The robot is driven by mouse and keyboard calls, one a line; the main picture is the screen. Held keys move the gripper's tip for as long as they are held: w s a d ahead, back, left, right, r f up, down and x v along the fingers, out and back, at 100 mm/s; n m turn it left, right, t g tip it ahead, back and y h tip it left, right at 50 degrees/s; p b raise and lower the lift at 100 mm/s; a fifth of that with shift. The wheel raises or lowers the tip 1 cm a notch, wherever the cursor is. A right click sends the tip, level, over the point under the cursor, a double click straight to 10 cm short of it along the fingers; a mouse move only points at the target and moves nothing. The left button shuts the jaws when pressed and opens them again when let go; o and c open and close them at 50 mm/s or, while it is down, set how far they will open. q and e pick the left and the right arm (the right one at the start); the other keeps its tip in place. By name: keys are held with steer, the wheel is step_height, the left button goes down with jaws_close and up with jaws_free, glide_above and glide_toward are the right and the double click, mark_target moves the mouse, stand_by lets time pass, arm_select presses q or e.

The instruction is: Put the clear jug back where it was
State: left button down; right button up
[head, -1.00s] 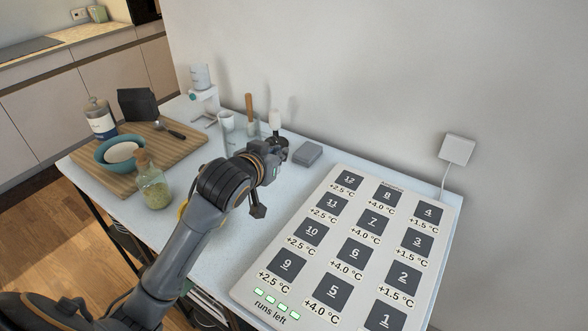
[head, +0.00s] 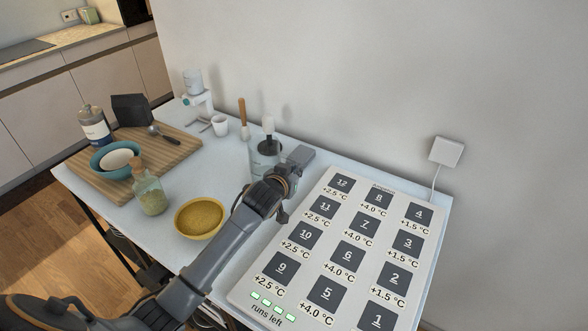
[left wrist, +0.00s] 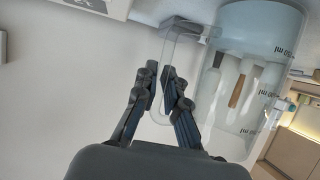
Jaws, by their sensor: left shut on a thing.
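The clear jug (head: 257,168) is near the back middle of the table, just left of my left gripper (head: 283,178). In the left wrist view the jug (left wrist: 240,100) has dark volume marks, and utensils show through its wall. Its clear handle (left wrist: 163,112) lies between the fingers of my left gripper (left wrist: 160,82), which is shut on it. I cannot tell whether the jug's base touches the table. My right gripper is not in view.
A large numbered board (head: 355,250) fills the table's right side. A grey box (head: 301,156) and a brush (head: 242,117) are behind the jug. A yellow bowl (head: 200,218), a green-filled bottle (head: 150,192) and a white cup (head: 220,125) stand left.

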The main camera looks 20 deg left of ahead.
arm_select(q)
steer(key=c, duration=1.7)
jaws_free()
steer(key=shift+f, duration=0.2)
steer(key=shift+o, duration=1.4)
steer(key=shift+s, duration=0.1)
steer(key=b+v, duration=0.1)
steer(key=v, duration=1.1)
